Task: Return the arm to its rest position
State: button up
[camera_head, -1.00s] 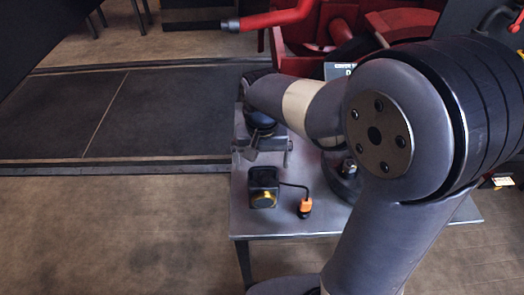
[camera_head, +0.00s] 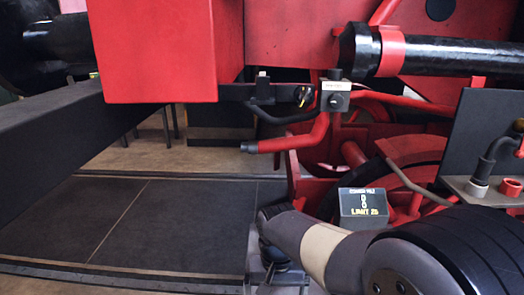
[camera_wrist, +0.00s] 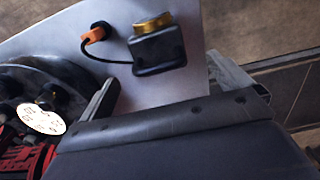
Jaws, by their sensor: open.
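My gripper (camera_wrist: 168,92) is open and empty in the wrist view, one finger at the left and one at the right. It is over a grey metal table (camera_wrist: 70,38). A black box with a yellow knob (camera_wrist: 158,52) is on the table past the fingers. An orange plug (camera_wrist: 94,35) on a black cable lies beside it. In the head view my gripper (camera_head: 278,268) is at the lower edge, partly cut off, with my arm bent to the right of it.
Red machinery (camera_head: 265,35) and a black cylinder (camera_head: 440,56) fill the upper head view. A red pipe (camera_head: 295,138) juts out above my arm. A dark labelled box (camera_head: 363,209) stands close behind my forearm. Dark floor plates (camera_head: 150,215) at left are clear.

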jog(key=f, duration=0.3)
jog(key=f+p, duration=0.1)
jog(key=f, duration=0.3)
jog(key=shift+w+d+f, duration=0.15)
jog(key=shift+d+f, duration=0.05)
jog(key=shift+r, duration=0.75)
